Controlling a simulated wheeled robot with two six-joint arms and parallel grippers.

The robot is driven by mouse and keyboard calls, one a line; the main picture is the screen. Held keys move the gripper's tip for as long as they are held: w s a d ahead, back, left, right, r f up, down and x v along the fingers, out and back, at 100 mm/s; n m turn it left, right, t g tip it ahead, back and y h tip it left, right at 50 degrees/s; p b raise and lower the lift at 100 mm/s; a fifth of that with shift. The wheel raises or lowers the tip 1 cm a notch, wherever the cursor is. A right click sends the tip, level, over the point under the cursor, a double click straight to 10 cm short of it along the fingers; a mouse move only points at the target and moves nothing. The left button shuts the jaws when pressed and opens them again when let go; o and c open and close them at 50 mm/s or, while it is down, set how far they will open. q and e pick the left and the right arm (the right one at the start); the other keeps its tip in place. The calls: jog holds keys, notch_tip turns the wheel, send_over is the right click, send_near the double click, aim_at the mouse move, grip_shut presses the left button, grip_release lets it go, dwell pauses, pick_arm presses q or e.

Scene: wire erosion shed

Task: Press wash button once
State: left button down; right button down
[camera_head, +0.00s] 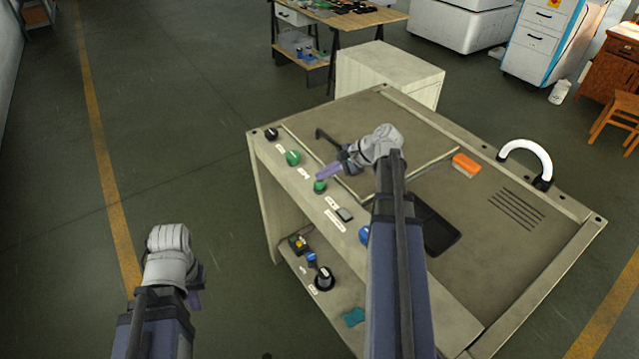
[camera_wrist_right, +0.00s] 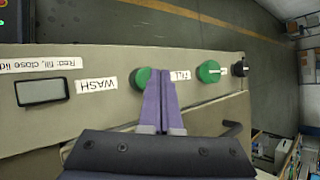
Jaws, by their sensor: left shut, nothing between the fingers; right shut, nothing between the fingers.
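A round green button (camera_head: 320,187) sits on the front panel of the beige machine (camera_head: 418,110). In the right wrist view the green button (camera_wrist_right: 141,79) is beside the WASH label (camera_wrist_right: 97,85), with the FILL label (camera_wrist_right: 179,75) on its other side. My right gripper (camera_head: 322,176) is shut and empty, its purple fingers just over the button. In the wrist view its fingertips (camera_wrist_right: 160,71) overlap the button's right edge; I cannot tell whether they touch it. My left gripper (camera_head: 195,301) is shut and empty, low at the left, away from the machine.
A green knob (camera_wrist_right: 209,71) and a black knob (camera_wrist_right: 239,67) are farther along the panel. A small display (camera_wrist_right: 42,91) lies beyond WASH. An orange sponge (camera_head: 465,165) and white handle (camera_head: 527,152) are on top. A lower shelf holds a teal cloth (camera_head: 353,317). Floor at left is clear.

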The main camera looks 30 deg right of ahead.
jog(key=shift+f+b, duration=0.55)
dwell(0.5)
jog(key=shift+r, duration=0.1)
jog(key=shift+r+p, duration=0.9)
jog(key=shift+p, duration=0.05)
notch_tip(320, 180, up, 5)
jog(key=p, duration=0.5)
dwell(0.3)
dwell(0.4)
